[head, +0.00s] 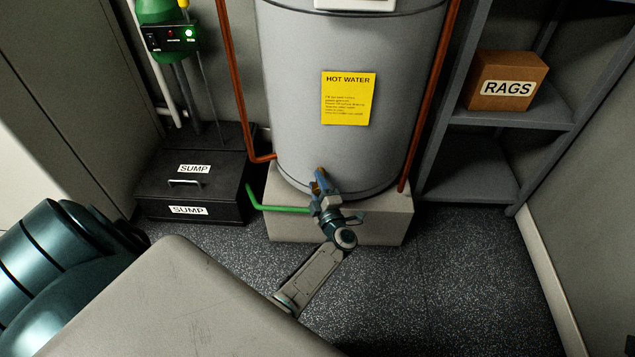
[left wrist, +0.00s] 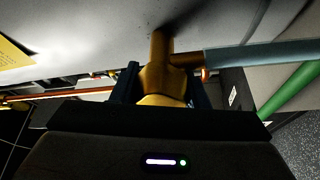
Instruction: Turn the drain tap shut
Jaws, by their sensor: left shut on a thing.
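The drain tap (head: 321,181), brass with a blue part, sits low on the front of the grey hot water tank (head: 290,100). My left gripper (head: 325,202) reaches it from the front and is shut on it. In the left wrist view, the brass part of the tap (left wrist: 162,75) lies between the fingers, and a blue-grey bar (left wrist: 255,56) runs from it to the right. The fingers hide part of the tap. A green hose (head: 280,209) runs left from near the tap; it also shows in the left wrist view (left wrist: 290,90). My right gripper is out of view.
The tank stands on a pale plinth (head: 385,222), between copper pipes (head: 236,80). A black sump box (head: 195,180) is at the left. A grey shelf (head: 470,170) with a rags box (head: 505,80) is at the right. The floor (head: 470,270) at the right front is clear.

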